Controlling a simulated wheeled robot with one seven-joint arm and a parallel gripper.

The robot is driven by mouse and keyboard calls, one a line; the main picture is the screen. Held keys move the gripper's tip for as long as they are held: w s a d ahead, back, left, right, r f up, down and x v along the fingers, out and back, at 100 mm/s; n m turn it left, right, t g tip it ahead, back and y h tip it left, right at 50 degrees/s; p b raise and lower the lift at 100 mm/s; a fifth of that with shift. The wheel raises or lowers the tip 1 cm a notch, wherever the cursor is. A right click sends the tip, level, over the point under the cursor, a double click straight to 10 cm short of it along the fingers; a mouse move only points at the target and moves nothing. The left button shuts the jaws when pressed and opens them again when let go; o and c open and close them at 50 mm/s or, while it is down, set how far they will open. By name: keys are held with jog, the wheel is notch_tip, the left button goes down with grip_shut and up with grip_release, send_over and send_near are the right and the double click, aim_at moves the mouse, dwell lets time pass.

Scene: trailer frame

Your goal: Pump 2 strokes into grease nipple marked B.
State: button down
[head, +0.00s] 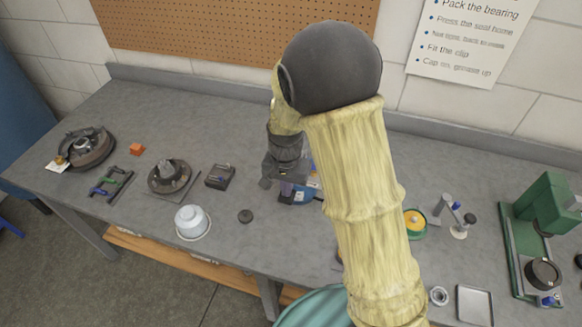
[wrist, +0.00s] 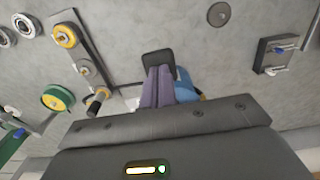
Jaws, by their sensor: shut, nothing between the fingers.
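My gripper (head: 287,188) hangs from the raised arm over the middle of the bench, fingers pointing down. Its two purple-grey fingers lie together in the wrist view (wrist: 160,75), with nothing between them. A blue item (wrist: 186,88) sits beside and partly behind the fingers; it also shows in the head view (head: 303,195), largely hidden by the gripper. A dark square piece (wrist: 157,60) shows at the fingertips; whether they touch it I cannot tell. I cannot make out a letter B or a grease nipple.
On the grey bench (head: 130,110), a black disc (head: 245,216), white bowl (head: 192,222), dark box (head: 219,176) and hub (head: 172,178) lie left. A yellow-green disc (head: 414,223), lever stand (head: 455,216) and green press (head: 545,225) stand right. My arm hides the bench between.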

jog(key=shift+f, duration=0.1)
jog(key=r+p, duration=0.4)
jog(key=w+r+p, duration=0.1)
jog(key=r+p, duration=0.1)
jog(key=shift+w+d+r, duration=0.1)
jog(key=shift+d+r, duration=0.1)
jog(key=shift+r, duration=0.15)
dwell(0.4)
jog(key=shift+f, duration=0.1)
jog(key=shift+s+a+f+b, duration=0.1)
jog(key=shift+s+f+b, duration=0.1)
jog(key=shift+f+b, duration=0.25)
jog(key=shift+s+f+b, duration=0.15)
jog(key=shift+f+b, duration=0.05)
jog(key=shift+f, duration=0.45)
jog(key=shift+f+b, duration=0.3)
jog(key=shift+f, duration=0.15)
jog(key=shift+s+f+b, duration=0.15)
jog(key=shift+f+b, duration=0.3)
jog(key=shift+f, duration=0.35)
